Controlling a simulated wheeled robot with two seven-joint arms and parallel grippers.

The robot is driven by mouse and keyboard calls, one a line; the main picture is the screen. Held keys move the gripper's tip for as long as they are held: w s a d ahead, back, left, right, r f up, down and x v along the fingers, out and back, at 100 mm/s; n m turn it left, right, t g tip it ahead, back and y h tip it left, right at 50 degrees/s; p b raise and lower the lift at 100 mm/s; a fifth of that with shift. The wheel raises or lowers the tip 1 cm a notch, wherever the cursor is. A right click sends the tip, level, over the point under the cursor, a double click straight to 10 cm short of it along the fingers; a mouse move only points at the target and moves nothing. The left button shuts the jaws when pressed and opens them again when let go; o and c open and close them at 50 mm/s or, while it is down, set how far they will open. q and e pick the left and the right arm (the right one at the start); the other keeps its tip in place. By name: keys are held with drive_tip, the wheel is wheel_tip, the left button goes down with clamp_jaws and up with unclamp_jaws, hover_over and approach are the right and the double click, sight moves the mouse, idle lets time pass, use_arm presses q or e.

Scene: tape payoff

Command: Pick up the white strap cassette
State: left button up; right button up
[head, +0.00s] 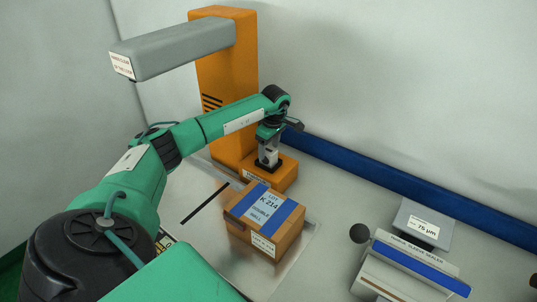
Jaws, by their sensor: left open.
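My left arm comes in from the left and reaches across to the orange machine. My left gripper (268,163) points down over the low orange base of that machine, behind the cardboard box. Its jaws are open, but they are small and dark here. A small pale grey part shows at the gripper; I cannot tell whether it belongs to the gripper or is the white strap cassette. I cannot make out the cassette clearly anywhere else. My right gripper is not in view.
The orange machine (226,75) carries a grey overhanging arm (175,50). A cardboard box (265,220) with blue tape stands in front of the gripper. A sleeve sealer (415,270) and a grey block (424,227) marked 75 µm stand right. A blue rail (400,188) runs along the wall.

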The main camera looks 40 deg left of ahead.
use_arm(q)
wheel_tip(320, 180, down, 2)
drive_tip(key=shift+a+f, duration=0.1)
drive_tip(key=shift+a, duration=0.05)
drive_tip(key=c, duration=1.1)
drive_tip(key=shift+c, duration=0.5)
drive_tip(key=shift+r, duration=0.25)
